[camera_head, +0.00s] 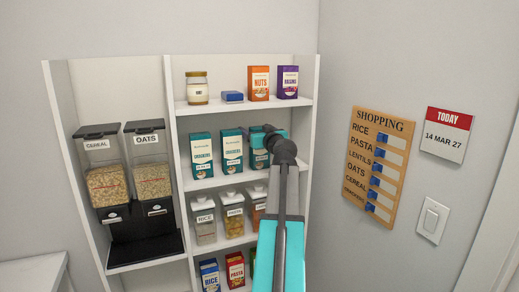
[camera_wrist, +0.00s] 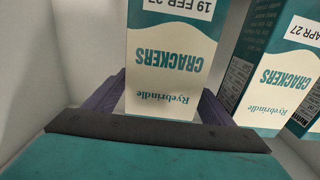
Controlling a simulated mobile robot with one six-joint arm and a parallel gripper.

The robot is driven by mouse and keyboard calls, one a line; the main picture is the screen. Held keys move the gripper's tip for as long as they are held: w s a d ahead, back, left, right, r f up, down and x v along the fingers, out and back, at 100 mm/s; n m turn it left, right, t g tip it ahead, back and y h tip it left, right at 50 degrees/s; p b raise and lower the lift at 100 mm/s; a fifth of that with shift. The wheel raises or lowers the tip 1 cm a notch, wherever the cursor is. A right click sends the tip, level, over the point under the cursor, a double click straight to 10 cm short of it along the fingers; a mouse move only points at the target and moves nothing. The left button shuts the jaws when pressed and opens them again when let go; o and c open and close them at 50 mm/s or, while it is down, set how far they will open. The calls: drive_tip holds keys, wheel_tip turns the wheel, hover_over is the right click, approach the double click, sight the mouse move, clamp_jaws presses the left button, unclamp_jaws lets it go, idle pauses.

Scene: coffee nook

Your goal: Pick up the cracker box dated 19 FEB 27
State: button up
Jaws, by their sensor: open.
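The teal and cream cracker box dated 19 FEB 27 (camera_wrist: 170,60) is upside down in the wrist view, with its date partly cut off at the top edge. It appears to be the rightmost cracker box (camera_head: 260,160) on the shelf in the head view, partly hidden by my arm. My gripper (camera_wrist: 158,105) is open, with one finger at each side of this box's upper end. I cannot tell whether the fingers touch it. In the head view my gripper (camera_head: 267,131) is at the top of that box.
A cracker box ending APR 27 (camera_wrist: 275,70) stands close beside it, with another partly seen beyond. The shelf's right wall (camera_head: 307,125) is near the box. The shelf board (camera_head: 305,102) above holds orange and purple boxes. Jars (camera_head: 234,215) stand below.

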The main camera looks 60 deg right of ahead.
drive_tip(key=c, duration=1.6)
drive_tip(key=shift+c, duration=0.2)
drive_tip(key=shift+r, duration=0.15)
drive_tip(key=s+a+r+b, duration=0.2)
drive_tip(key=s+a, duration=0.2)
drive_tip(key=a, duration=0.2)
drive_tip(key=s+a+r+b, duration=0.2)
drive_tip(key=s+a+b, duration=0.1)
drive_tip(key=s+a, duration=0.2)
drive_tip(key=shift+s+a+r+b, duration=0.3)
drive_tip(key=shift+a+r, duration=0.05)
drive_tip(key=shift+a, duration=0.6)
